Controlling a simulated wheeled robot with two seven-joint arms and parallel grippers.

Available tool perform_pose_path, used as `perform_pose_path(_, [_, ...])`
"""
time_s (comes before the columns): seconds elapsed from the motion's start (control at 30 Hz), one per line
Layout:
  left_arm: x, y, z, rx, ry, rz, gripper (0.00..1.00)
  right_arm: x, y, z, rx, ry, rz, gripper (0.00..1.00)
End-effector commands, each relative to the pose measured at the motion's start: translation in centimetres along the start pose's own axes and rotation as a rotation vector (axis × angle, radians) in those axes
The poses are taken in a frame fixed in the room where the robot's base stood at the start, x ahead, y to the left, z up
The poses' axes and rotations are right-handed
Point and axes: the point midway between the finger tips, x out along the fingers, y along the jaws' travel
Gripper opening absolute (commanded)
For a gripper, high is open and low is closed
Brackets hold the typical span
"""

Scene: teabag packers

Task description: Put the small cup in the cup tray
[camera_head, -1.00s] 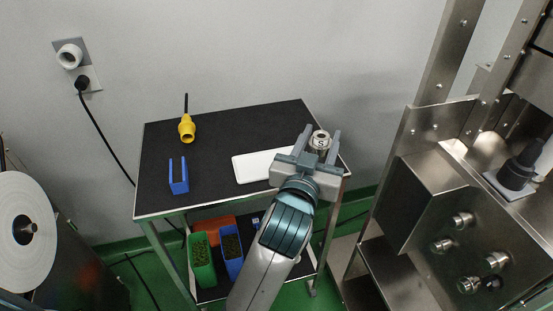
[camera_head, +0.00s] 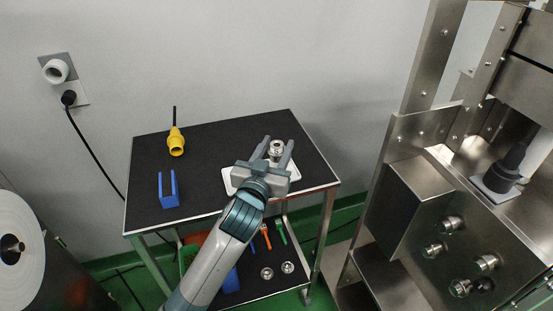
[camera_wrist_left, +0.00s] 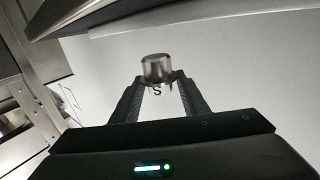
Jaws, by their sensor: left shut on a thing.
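The small cup (camera_head: 276,148), a shiny metal cup, is held between the fingers of my left gripper (camera_head: 278,143). In the left wrist view the cup (camera_wrist_left: 158,68) sits upright at the fingertips, with a letter S below it. The white cup tray (camera_head: 228,181) lies on the black table top, partly hidden under my left gripper. The gripper and cup are over the tray's far right part in the head view. I cannot tell how high the cup is above the tray. My right gripper is not in view.
On the black table top (camera_head: 215,150) stand a yellow tool (camera_head: 176,143) and a blue holder (camera_head: 168,192). The lower shelf holds metal cups (camera_head: 267,273) and coloured tools. A steel machine (camera_head: 410,190) stands at the right. The table's middle is clear.

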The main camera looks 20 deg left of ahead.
Motion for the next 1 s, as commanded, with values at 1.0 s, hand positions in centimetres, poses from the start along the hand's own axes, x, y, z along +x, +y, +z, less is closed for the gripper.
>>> perform_pose_path(1.0, [-0.1,0.1,4.3,-0.001,0.000,0.001,0.17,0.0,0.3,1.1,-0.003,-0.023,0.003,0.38])
